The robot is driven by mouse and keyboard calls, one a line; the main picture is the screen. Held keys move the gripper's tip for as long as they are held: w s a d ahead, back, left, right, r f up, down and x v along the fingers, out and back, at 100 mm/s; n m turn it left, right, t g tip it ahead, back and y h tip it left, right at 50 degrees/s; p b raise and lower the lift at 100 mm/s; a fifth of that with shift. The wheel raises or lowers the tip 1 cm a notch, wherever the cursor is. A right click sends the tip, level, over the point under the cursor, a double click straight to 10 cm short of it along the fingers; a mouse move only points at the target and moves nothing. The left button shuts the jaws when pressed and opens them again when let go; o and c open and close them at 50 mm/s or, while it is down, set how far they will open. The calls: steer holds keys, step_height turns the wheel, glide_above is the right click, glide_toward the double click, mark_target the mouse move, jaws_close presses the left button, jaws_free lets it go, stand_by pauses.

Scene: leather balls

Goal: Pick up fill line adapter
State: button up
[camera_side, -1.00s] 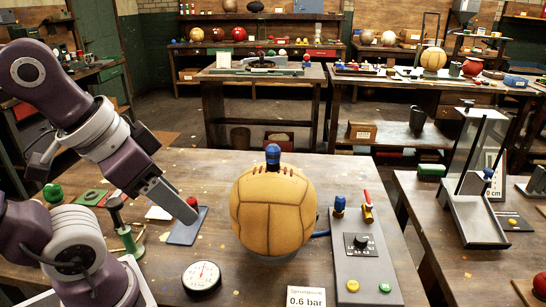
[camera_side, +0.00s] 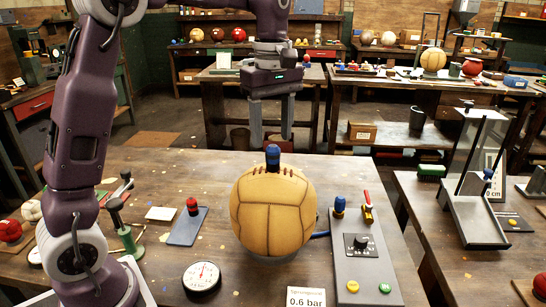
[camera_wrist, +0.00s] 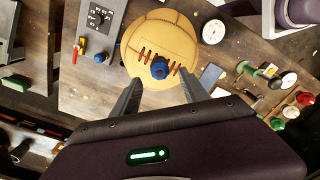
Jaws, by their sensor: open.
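The tan laced leather ball (camera_side: 273,212) sits on the bench, with a blue adapter (camera_side: 273,154) standing upright at its top by the laces. My gripper (camera_side: 272,138) is open and empty, pointing down with its fingers just above this adapter. In the wrist view the adapter (camera_wrist: 159,68) lies beyond the fingertips, roughly midway between them, on the ball (camera_wrist: 160,45). A second blue fitting (camera_side: 339,205) stands on the grey control panel. I cannot tell by name which blue piece is the fill line adapter.
The grey panel (camera_side: 362,262) with knob and buttons is right of the ball. A red-topped piece (camera_side: 193,206) stands on a blue-grey pad (camera_side: 187,228) to the left. A gauge (camera_side: 202,277), pressure card (camera_side: 306,297) and green hand tool (camera_side: 128,235) are nearby.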

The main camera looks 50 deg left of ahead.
mark_target(272, 145)
step_height(272, 145, down, 6)
steer(key=shift+s+d+r, duration=0.1)
steer(key=shift+d+r, duration=0.05)
steer(key=shift+r, duration=0.1)
jaws_close()
step_height(272, 145, up, 10)
steer(key=shift+f, duration=1.55)
